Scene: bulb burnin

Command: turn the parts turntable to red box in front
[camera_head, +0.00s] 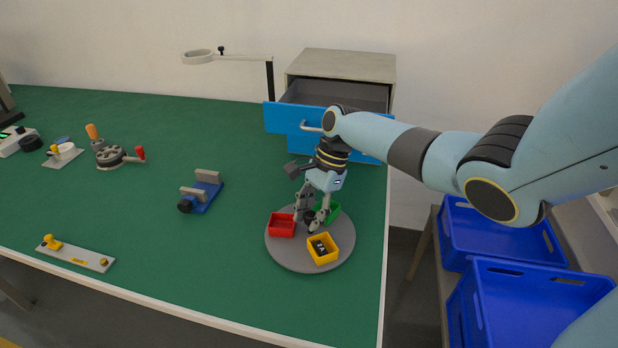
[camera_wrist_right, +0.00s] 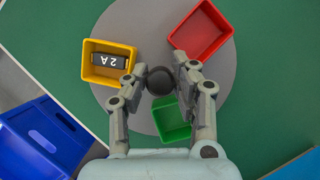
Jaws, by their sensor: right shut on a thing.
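The parts turntable (camera_head: 290,258) is a round grey disc on the green table near its right edge. On it sit a red box (camera_head: 281,225) at the left, a yellow box (camera_head: 323,249) at the front, and a green box (camera_head: 332,209) at the back, partly hidden by my gripper. The yellow box holds a black part (camera_wrist_right: 110,61) marked "2A". My right gripper (camera_head: 309,221) points down at the disc's middle, its fingers shut on the black knob (camera_wrist_right: 160,82) between the boxes. The red box (camera_wrist_right: 201,33) and green box (camera_wrist_right: 172,121) look empty. My left gripper is not in view.
An open blue-fronted drawer (camera_head: 283,118) juts out behind my right arm. A blue vise-like fixture (camera_head: 205,192) stands left of the turntable. Blue crates (camera_head: 500,236) stand beyond the table's right edge. The table in front of the fixture is clear.

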